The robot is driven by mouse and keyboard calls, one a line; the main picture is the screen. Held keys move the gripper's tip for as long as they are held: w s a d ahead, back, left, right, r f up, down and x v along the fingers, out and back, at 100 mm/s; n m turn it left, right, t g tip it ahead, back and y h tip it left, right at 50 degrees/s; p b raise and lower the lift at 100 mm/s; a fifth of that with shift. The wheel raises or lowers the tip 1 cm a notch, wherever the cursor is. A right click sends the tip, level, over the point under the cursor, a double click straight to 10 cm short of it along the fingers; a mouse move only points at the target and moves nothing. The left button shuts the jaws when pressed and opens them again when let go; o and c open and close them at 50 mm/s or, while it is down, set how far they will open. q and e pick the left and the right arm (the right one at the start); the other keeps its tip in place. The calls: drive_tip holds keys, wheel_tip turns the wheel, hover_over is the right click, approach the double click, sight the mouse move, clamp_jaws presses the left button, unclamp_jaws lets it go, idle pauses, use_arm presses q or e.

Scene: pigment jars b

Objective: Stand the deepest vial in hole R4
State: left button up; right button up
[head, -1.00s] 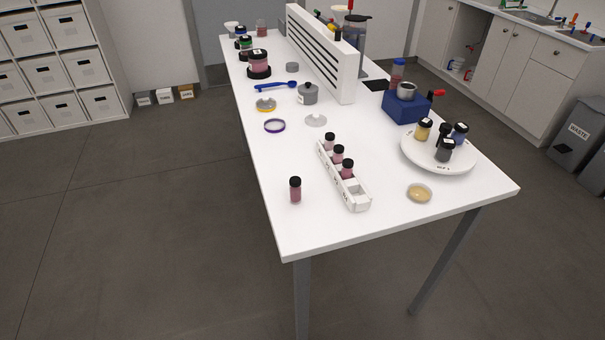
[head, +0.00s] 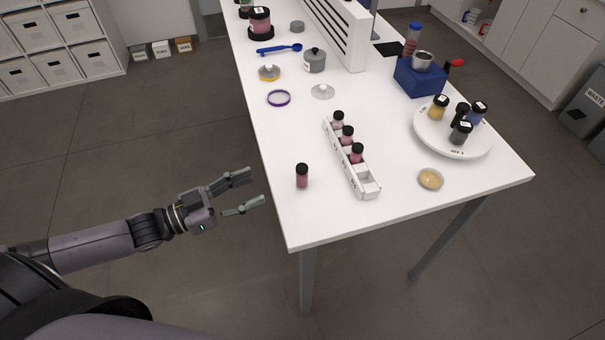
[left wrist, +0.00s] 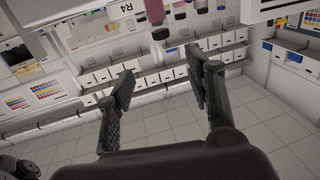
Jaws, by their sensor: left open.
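A lone vial (head: 302,178) with a dark rose body and black cap stands upright near the table's left edge. A long white rack (head: 372,188) stands to its right. Three black-capped pink vials (head: 338,120), (head: 347,135), (head: 357,153) stand in the rack; its near end is empty. The lone vial looks the deepest in colour. Rack labels are too small to read in the head view. My left gripper (head: 256,186) is open and empty, left of the table edge and short of the lone vial. Its fingers (left wrist: 160,80) stand apart in the left wrist view.
A white round plate (head: 438,143) with several dark-capped jars is at the right. A small dish (head: 430,179) lies near the front edge. Table (head: 320,218) is bare in front.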

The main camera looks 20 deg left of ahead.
sight(301, 167)
use_arm(q)
drive_tip(key=p+x, duration=0.1)
drive_tip(key=x, duration=0.7)
drive_tip(key=shift+w+p, duration=0.15)
drive_tip(key=shift+p, duration=0.15)
drive_tip(key=p+x, duration=0.1)
drive_tip(key=x, duration=0.1)
drive_tip(key=p+x, duration=0.1)
drive_tip(key=x, duration=0.1)
drive_tip(key=shift+w+d+f, duration=0.2)
drive_tip(key=shift+w, duration=0.15)
drive_tip(key=shift+w+d+f, duration=0.15)
drive_tip(key=shift+w+d, duration=0.1)
drive_tip(key=shift+s, duration=0.1)
drive_tip(key=shift+a, duration=0.1)
drive_tip(key=shift+c, duration=0.7)
clamp_jaws()
